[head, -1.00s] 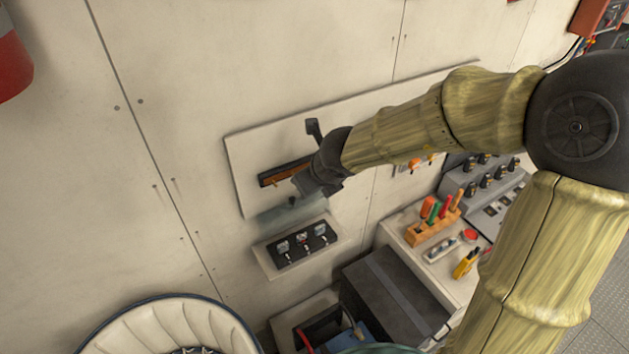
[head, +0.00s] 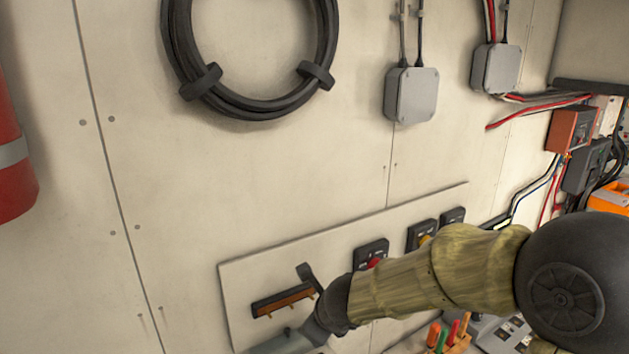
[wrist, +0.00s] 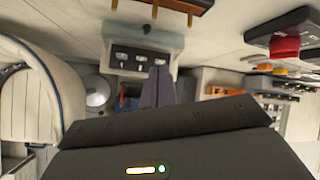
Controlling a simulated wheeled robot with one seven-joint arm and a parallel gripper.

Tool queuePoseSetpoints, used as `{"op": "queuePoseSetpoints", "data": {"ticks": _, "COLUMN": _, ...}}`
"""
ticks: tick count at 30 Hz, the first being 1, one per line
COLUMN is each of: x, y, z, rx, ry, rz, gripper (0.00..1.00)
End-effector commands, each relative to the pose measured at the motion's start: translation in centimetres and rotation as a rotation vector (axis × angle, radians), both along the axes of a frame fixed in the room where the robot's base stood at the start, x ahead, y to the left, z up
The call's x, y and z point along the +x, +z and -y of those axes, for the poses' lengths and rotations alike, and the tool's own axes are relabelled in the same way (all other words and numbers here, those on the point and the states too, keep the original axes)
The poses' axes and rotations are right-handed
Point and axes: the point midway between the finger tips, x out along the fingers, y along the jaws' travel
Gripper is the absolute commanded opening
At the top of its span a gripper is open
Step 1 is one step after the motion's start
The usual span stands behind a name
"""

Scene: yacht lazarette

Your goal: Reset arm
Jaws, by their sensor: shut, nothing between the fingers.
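My arm reaches in from the right in the head view, and its dark wrist is just right of a key-rack-like brown strip with small brass hooks (head: 285,300). My gripper's fingers reach down toward the lower edge of that view, partly cut off. In the wrist view my gripper (wrist: 158,85) is shut and empty, its fingers together and apart from any object. Beyond it is a small panel with three toggle switches (wrist: 130,60). The brown strip also shows at the top of the wrist view (wrist: 182,5).
A pale wall board (head: 240,275) carries the strip and several rotary switches, one with a red knob (head: 373,262). A cable coil (head: 175,40) and grey junction boxes (head: 411,95) hang above. A red cylinder (head: 12,165) is at left. A pale round seat (wrist: 25,90) is low left.

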Motion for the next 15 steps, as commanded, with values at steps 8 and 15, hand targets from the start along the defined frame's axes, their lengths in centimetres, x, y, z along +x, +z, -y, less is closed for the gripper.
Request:
{"op": "queuePoseSetpoints", "data": {"ticks": 8, "x": -0.6, "y": -5.2, "z": 2.0, "rx": -0.299, "ry": 0.415, "rz": 0.148, "gripper": 0.00}}
{"op": "queuePoseSetpoints", "data": {"ticks": 15, "x": -2.6, "y": -9.3, "z": 3.7, "rx": -0.536, "ry": 0.798, "rz": 0.206, "gripper": 0.00}}
